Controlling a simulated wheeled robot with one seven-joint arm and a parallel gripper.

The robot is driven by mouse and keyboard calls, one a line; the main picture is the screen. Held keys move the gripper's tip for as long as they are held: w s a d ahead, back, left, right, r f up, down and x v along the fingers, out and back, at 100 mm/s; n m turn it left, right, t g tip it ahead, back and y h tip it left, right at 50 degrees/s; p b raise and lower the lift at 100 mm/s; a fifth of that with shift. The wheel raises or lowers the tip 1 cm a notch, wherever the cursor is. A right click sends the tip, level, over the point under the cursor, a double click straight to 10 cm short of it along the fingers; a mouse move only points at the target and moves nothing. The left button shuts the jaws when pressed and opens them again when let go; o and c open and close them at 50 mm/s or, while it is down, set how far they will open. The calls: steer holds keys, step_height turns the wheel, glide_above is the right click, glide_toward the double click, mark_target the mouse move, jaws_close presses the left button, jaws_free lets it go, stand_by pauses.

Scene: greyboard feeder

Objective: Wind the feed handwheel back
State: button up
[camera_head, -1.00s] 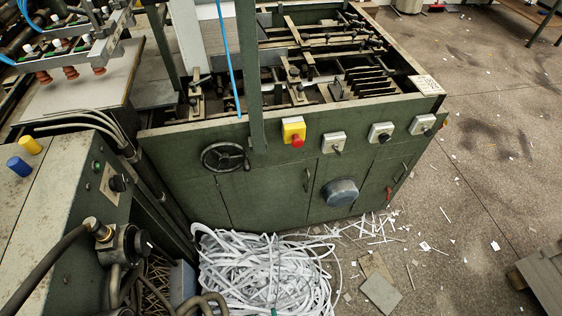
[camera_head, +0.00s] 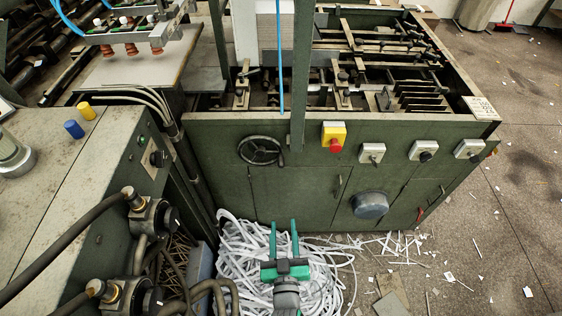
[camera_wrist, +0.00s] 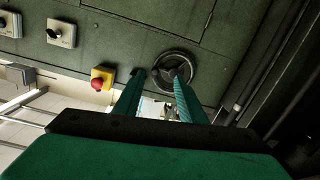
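The feed handwheel (camera_head: 260,150) is a dark, spoked wheel with a small crank handle at its right side, on the green front panel of the machine. My gripper (camera_head: 284,224) has green fingers, spread apart with nothing between them. In the head view it is below and slightly right of the handwheel, over the heap of paper strips. In the wrist view the handwheel (camera_wrist: 176,72) is ahead of my gripper (camera_wrist: 158,82), close to the right fingertip in the picture. The fingers appear apart from the wheel.
A yellow box with a red button (camera_head: 334,137) is right of the handwheel, with several grey switch boxes (camera_head: 372,153) beyond. White paper strips (camera_head: 240,262) are heaped on the floor. A green cabinet with hoses (camera_head: 90,190) stands at left. Open floor (camera_head: 520,220) lies at right.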

glide_toward(281, 162)
steer(key=shift+t+h, duration=0.3)
steer(key=shift+t, duration=0.1)
steer(key=w, duration=0.3)
steer(key=w+f, duration=0.1)
steer(key=w, duration=0.3)
steer(key=w+f, duration=0.1)
steer(key=w, duration=0.3)
steer(key=shift+a, duration=0.2)
jaws_close()
